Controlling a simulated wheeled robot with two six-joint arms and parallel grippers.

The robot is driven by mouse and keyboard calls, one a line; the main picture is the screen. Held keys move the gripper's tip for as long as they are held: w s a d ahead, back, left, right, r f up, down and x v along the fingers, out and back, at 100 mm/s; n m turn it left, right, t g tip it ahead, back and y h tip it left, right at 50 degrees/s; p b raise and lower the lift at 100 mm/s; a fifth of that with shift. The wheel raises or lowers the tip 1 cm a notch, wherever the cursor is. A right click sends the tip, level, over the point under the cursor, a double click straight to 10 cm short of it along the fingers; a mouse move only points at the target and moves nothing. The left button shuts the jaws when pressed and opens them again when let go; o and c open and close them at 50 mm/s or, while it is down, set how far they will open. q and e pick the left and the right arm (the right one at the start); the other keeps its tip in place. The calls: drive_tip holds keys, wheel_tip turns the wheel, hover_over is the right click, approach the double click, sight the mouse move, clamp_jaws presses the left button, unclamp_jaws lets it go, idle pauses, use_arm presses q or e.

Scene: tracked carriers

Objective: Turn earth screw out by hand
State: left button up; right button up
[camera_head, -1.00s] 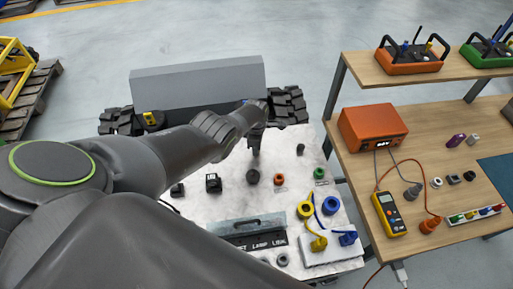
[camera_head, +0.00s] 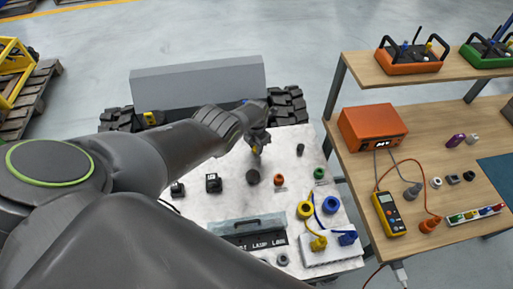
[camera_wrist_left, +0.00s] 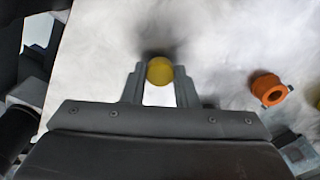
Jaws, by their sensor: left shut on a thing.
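My left gripper (camera_head: 257,149) reaches in from the left over the pale top plate (camera_head: 225,205) of the tracked carrier. Its two fingers are shut on a round yellow screw head (camera_wrist_left: 159,70), seen from above between the fingertips in the left wrist view. I take this to be the earth screw. A bit of yellow shows at the fingertips in the head view. The screw's lower part is hidden, so I cannot tell how far it stands out of the plate. My right gripper is not in view.
A wooden bench (camera_head: 420,150) stands at the right.

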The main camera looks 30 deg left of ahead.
use_arm(q)
drive_tip(key=shift+s+f, duration=0.1)
drive_tip(key=o, duration=0.8)
